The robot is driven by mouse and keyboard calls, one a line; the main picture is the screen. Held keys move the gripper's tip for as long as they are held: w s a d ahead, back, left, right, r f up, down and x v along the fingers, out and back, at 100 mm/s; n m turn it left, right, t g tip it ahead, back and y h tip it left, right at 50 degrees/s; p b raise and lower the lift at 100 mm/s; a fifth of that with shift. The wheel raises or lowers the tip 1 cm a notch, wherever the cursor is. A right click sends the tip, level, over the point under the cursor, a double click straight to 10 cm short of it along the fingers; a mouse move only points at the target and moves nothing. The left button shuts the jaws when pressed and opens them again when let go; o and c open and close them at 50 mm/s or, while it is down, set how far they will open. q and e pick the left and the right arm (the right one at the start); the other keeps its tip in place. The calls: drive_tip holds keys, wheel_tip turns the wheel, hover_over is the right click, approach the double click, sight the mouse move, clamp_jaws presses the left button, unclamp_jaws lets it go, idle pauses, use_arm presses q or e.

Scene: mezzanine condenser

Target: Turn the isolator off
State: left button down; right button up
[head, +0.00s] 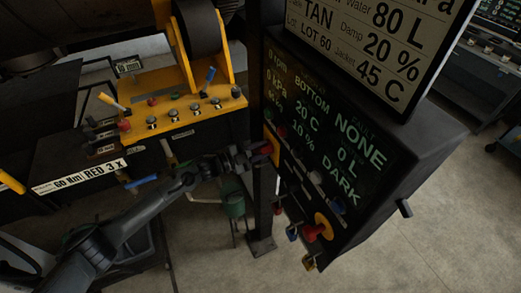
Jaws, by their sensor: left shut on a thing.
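The black control cabinet (385,175) stands at the right with a dark lit screen. At its left edge is a yellow plate (273,139) with a red handle (266,149), which looks like the isolator. My left gripper (262,152) reaches in from the left and is shut on this red handle. The fingers partly hide the handle, so its exact angle is hard to tell. My right gripper is not in view.
A dark post (262,200) stands just beside my left gripper. Lower on the cabinet are a red knob on a yellow disc (322,222) and several small coloured tags. A yellow machine panel (190,120) with buttons and levers stands at the left. Open floor (400,260) lies at lower right.

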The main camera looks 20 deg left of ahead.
use_arm(q)
drive_tip(key=shift+f+m+b, duration=0.25)
drive_tip(key=shift+m+b, duration=0.35)
drive_tip(key=shift+b, duration=0.25)
drive_tip(key=m+b, duration=0.4)
drive_tip(key=b, duration=0.1)
drive_tip(key=m+b, duration=0.5)
drive_tip(key=b, duration=0.1)
drive_tip(key=f+m+b, duration=0.1)
drive_tip(key=m+b, duration=0.4)
drive_tip(key=b, duration=0.1)
drive_tip(key=shift+r+m+b, duration=0.2)
drive_tip(key=shift+m+b, duration=1.2)
drive_tip(key=shift+b, duration=0.3)
drive_tip(key=c, duration=0.9)
unclamp_jaws()
